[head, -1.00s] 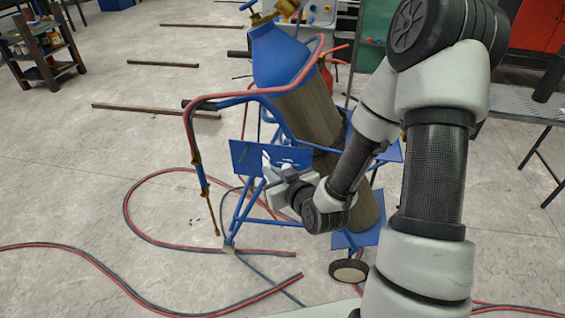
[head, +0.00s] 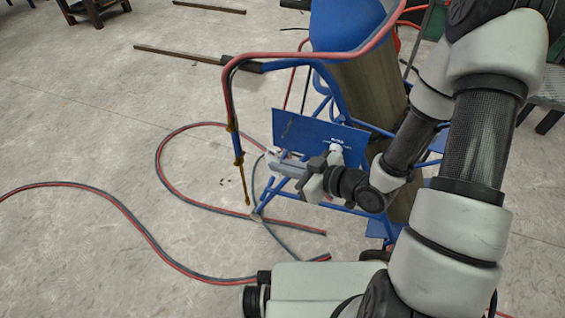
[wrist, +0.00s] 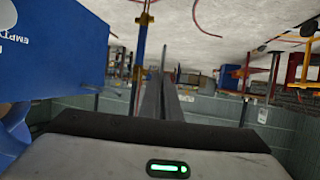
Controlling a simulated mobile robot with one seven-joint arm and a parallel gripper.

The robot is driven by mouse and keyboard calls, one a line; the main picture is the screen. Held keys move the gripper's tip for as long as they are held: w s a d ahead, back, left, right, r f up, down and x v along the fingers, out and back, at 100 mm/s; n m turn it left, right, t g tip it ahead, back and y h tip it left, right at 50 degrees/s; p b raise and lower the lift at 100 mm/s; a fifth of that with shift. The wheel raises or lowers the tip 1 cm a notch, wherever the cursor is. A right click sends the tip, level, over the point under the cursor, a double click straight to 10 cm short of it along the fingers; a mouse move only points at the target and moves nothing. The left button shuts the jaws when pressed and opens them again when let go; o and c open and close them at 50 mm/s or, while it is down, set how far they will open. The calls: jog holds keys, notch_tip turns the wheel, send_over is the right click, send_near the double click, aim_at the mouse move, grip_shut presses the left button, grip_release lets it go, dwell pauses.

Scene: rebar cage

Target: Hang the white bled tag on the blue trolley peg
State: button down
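The blue trolley (head: 335,92) stands left of my arm, with a blue plate (head: 303,128) on its side bearing white print. In the wrist view the blue plate (wrist: 60,70) fills the left side, with "EMPTY" lettering upside down. I cannot pick out the peg in either view. My gripper (head: 275,160) is at the plate's lower left edge in the head view, pointing left. Its narrow grey fingers (wrist: 166,92) lie close together in the wrist view. A pale patch shows at the fingertips, but I cannot tell whether it is the white tag or finger metal.
The gas cylinder (head: 358,85) stands on the trolley. A torch (head: 238,160) and red-and-grey hoses (head: 160,160) hang at the left, near my fingertips. Hose loops lie on the floor. Open floor (head: 70,120) extends to the left.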

jog(key=w+d+f, duration=0.1)
jog(key=w+d, duration=0.2)
jog(key=w, duration=0.6)
jog(key=shift+d+p, duration=0.2)
jog(key=shift+p, duration=0.25)
dwell(0.5)
jog(key=shift+f, duration=0.1)
dwell(0.5)
jog(key=c, duration=1.9)
grip_release()
